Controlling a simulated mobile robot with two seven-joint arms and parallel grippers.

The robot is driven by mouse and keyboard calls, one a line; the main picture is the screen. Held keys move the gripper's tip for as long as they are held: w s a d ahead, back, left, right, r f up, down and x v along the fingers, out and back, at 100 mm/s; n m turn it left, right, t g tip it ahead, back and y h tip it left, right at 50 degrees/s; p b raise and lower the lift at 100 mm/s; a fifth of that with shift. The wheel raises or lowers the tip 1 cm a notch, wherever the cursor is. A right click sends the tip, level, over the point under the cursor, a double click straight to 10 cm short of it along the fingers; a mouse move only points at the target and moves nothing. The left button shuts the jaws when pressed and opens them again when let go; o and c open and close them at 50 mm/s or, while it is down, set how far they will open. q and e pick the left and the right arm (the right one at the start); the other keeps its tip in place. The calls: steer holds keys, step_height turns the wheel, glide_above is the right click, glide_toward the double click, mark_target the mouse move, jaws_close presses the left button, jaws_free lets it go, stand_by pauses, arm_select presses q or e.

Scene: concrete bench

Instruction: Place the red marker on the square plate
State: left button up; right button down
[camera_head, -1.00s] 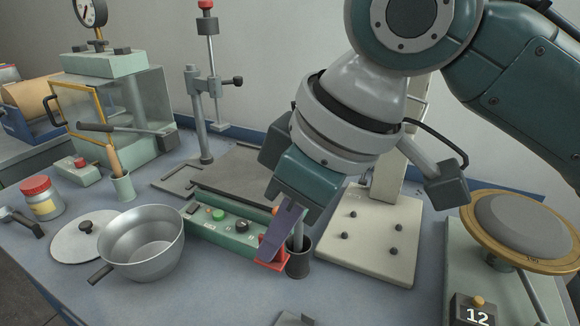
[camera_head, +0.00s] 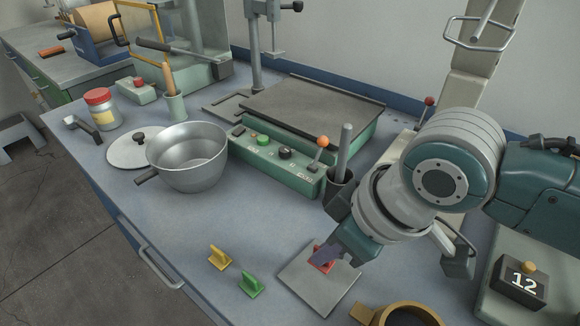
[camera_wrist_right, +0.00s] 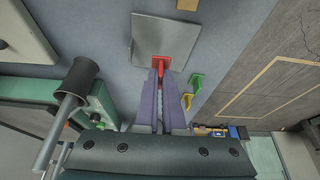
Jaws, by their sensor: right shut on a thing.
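The red marker (camera_head: 321,262) is a small piece with a flat base and an upright grip. My right gripper (camera_head: 331,254) is shut on it, and its purple fingers partly hide it. The marker is over the grey square plate (camera_head: 314,288), near its far side; I cannot tell whether it touches the plate. In the right wrist view the marker (camera_wrist_right: 161,64) shows between the fingertips (camera_wrist_right: 160,74), against the near edge of the plate (camera_wrist_right: 148,37). The plate lies flat on the bench and is otherwise bare. My left gripper is not in view.
A yellow marker (camera_head: 219,257) and a green marker (camera_head: 251,285) stand left of the plate. A brass-rimmed round object (camera_head: 400,306) is close by on the right. A dark cup (camera_head: 338,200) with a rod stands behind. A metal pot (camera_head: 188,165) is farther left.

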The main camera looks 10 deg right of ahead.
mark_target(326, 264)
step_height(326, 264, down, 3)
steer(key=shift+f+b, duration=0.1)
steer(key=shift+b, duration=0.3)
steer(key=shift+f, duration=0.1)
steer(key=c, duration=1)
jaws_free()
